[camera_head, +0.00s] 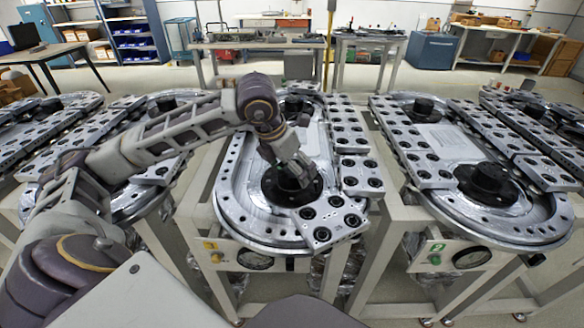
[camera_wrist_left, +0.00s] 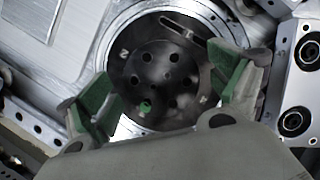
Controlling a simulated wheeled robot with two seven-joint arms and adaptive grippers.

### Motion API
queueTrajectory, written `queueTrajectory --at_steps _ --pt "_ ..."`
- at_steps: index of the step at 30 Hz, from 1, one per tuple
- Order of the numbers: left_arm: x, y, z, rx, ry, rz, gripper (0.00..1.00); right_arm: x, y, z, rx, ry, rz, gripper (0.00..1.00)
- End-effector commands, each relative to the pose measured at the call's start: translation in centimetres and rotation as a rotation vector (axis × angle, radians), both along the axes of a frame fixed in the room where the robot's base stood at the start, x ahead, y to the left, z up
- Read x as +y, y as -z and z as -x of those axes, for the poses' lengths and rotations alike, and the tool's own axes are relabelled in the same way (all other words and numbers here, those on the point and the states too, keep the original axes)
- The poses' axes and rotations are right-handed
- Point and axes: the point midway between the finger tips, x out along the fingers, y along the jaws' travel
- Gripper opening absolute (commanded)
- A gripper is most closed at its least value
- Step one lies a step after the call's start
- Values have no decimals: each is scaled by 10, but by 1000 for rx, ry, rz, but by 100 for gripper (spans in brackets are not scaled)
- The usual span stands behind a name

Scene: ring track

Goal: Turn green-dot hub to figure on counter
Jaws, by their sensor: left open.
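The green-dot hub (camera_head: 276,191) is a black disc at the near end of the middle ring track. In the left wrist view the hub (camera_wrist_left: 150,76) fills the middle, with several dark holes, small pale marks, and a green dot (camera_wrist_left: 146,106) low on its face. My left gripper (camera_head: 302,178) is above the hub, and its open green-padded fingers (camera_wrist_left: 165,92) stand on either side of the disc in the wrist view. I cannot tell if they touch it. A round dial (camera_head: 255,259) is on the track's front panel; its figure is too small to read.
Grey plates with black round sockets (camera_head: 330,221) lie along the track's right side, close to the hub. Another track (camera_head: 490,222) with its own black hub stands to the right, and more tracks stand to the left. Workbenches are at the back.

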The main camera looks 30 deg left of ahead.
Motion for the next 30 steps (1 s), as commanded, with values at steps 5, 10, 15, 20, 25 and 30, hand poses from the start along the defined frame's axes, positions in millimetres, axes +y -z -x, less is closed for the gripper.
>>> queueTrajectory --at_steps 5,10,15,20,25,30 --pt "2 -17 6 -4 -1 -1 92 0 -1 -1 -2 -1 1 0" --pt "4 -39 14 -5 -1 -1 92 0 -1 -1 -3 -2 2 0" --pt "6 -61 23 -5 -1 -1 92 0 -1 -1 -3 -2 2 0" --pt "8 -79 31 -4 0 -1 92 -1 -1 -1 -3 -2 2 0" --pt "9 -94 37 -4 -1 -1 92 -1 -1 -1 -3 -2 2 0" --pt "10 -103 41 -3 0 0 92 -1 -1 -1 -3 -2 2 0"
